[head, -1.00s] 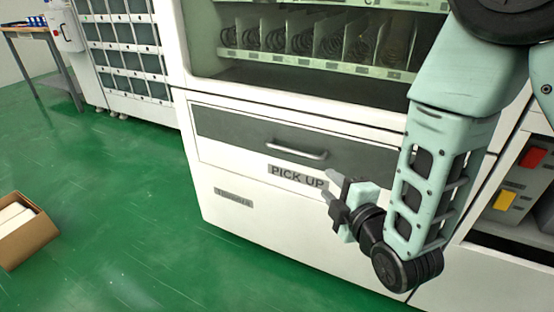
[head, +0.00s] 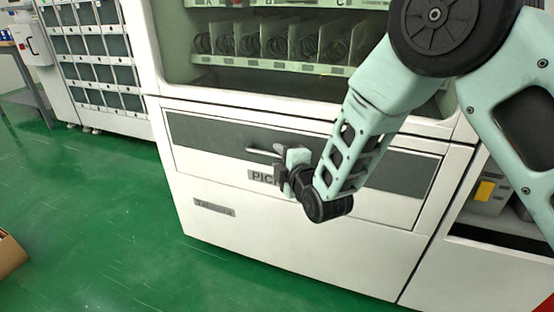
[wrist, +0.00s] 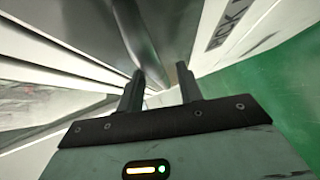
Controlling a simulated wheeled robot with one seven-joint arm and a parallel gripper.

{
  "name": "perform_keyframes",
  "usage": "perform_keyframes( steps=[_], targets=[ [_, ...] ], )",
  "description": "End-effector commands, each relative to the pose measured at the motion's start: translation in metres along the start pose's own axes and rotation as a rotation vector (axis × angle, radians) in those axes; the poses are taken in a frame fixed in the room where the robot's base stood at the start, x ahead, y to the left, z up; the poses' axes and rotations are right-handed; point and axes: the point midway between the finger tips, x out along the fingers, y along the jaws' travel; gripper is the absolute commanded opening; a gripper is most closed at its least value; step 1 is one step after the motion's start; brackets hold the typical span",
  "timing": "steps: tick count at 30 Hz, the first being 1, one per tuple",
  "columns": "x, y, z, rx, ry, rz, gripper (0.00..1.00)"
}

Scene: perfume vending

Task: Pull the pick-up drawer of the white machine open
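The white machine (head: 240,225) stands ahead with its pick-up drawer (head: 215,135), a wide white front with a dark grey band, which looks flush with the body. The drawer's metal bar handle (head: 262,153) shows its left end in the head view; my gripper and forearm hide the rest, and part of the "PICK UP" label. My gripper (head: 278,163) is at the handle. In the wrist view the fingers (wrist: 160,86) are apart, and the handle (wrist: 138,38) runs down toward the gap between them. I cannot tell whether they touch it.
A grey-green locker unit (head: 98,60) stands at the left, with a table (head: 25,50) beyond it. A cardboard box (head: 10,254) is at the left edge of the floor. The green floor (head: 120,240) in front of the machine is clear.

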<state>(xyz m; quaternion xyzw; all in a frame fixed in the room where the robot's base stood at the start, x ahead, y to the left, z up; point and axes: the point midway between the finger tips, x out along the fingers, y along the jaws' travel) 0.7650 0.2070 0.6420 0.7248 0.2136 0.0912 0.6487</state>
Motion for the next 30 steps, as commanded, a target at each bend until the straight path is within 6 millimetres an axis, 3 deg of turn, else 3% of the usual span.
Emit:
perform_keyframes(
  steps=[6, 14, 15, 19, 30],
  targets=[
    [0.017, 0.000, 0.000, 0.001, 0.000, 0.000, 0.36],
    [0.018, 0.001, 0.000, 0.001, 0.000, 0.000, 0.36],
    [0.018, 0.000, 0.000, 0.001, 0.000, 0.000, 0.33],
    [0.018, 0.000, 0.000, 0.001, 0.000, 0.000, 0.00],
    [0.013, -0.002, -0.006, 0.000, 0.002, -0.003, 0.00]
  ],
)
